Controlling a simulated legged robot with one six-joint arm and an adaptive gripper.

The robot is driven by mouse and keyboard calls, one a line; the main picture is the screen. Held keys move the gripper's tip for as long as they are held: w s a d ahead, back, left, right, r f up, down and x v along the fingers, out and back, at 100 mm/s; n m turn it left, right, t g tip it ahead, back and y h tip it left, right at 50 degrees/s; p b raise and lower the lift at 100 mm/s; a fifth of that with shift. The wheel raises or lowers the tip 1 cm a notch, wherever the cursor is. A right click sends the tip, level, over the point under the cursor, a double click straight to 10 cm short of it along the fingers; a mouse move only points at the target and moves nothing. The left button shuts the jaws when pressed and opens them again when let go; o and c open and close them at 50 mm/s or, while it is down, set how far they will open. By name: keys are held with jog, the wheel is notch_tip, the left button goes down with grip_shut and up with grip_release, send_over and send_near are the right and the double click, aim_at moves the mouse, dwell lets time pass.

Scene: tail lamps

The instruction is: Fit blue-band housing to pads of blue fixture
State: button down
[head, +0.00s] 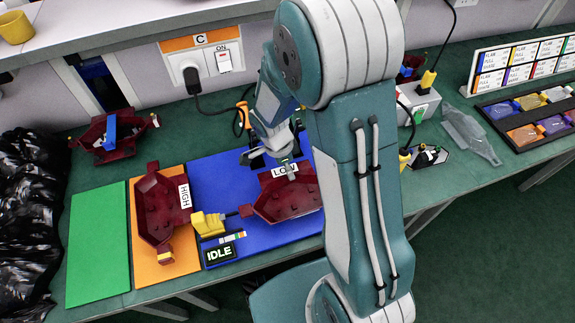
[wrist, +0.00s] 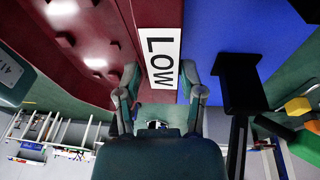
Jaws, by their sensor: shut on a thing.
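A dark red housing-like piece (head: 288,199) with a white LOW label lies over the blue mat (head: 210,172). My gripper (head: 285,163) points down at its far edge. In the wrist view, my gripper (wrist: 176,72) has its fingers on either side of the LOW label (wrist: 162,55), shut on the dark red piece (wrist: 75,45) at that edge. No blue band shows on this piece. Another dark red housing (head: 122,146) with a blue strip (head: 110,133) across it lies at the back left, on the green bench. Whether the held piece touches the mat is unclear.
A dark red piece labelled HIGH (head: 160,215) lies on an orange mat (head: 178,268). A yellow block (head: 208,224) and an IDLE sign (head: 219,254) stand on the blue mat's near left. A green mat (head: 98,245) is bare. My arm hides the bench's middle right.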

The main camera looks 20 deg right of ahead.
jog(key=shift+c, duration=0.6)
grip_release()
jog(key=v, duration=1.1)
jog(key=shift+w+a+r, duration=0.15)
jog(key=shift+r, duration=0.2)
jog(key=s+d+r+n+t+y, duration=0.2)
jog(key=s+r+n+t, duration=0.4)
jog(key=s+r+n, duration=0.9)
jog(key=n, duration=0.3)
jog(key=shift+s+r+t, duration=0.2)
jog(key=shift+t, duration=0.1)
